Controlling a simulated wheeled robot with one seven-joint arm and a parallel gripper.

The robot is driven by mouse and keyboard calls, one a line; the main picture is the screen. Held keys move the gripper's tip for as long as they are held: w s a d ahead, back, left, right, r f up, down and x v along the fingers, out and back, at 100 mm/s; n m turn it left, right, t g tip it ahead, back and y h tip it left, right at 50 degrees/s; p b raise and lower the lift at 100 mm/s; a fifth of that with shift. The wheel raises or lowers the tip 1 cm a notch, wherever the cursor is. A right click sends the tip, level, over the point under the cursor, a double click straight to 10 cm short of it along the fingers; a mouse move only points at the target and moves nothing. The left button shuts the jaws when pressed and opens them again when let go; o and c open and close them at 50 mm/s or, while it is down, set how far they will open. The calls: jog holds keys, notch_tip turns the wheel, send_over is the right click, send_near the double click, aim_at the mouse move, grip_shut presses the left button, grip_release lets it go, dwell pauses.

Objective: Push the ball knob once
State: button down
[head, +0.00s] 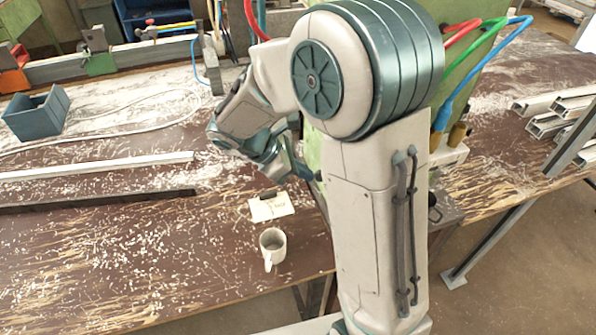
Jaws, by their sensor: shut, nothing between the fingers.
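My gripper (304,171) is at the left side of the green machine (312,150), above the bench and beyond the white card. Its fingers look closed, with nothing seen between them. A small dark rounded thing (319,176) shows right at the fingertips, against the machine. It may be the ball knob, but it is too small to be sure, and I cannot tell whether the fingers touch it. My arm hides most of the machine's front.
A grey mug (271,246) and a white card with a dark clip (272,206) sit near the bench's front edge. A pale bar (95,166) and a dark bar (90,202) lie left. A blue bin (38,114) stands far left. Profiles (560,110) are stacked right.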

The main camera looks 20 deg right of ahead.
jog(key=a+f+v, duration=0.2)
jog(key=v, duration=1.1)
jog(key=shift+w, duration=0.1)
jog(key=shift+d, duration=0.1)
dwell(1.3)
jog(key=s+d+f+m+t+y, duration=0.1)
jog(key=s+d+m+t+y, duration=0.2)
jog(key=s+d+m+y, duration=0.5)
jog(key=shift+s+d+m+y, duration=0.3)
jog(key=shift+s+d+m, duration=1.9)
jog(key=shift+s+m, duration=1.95)
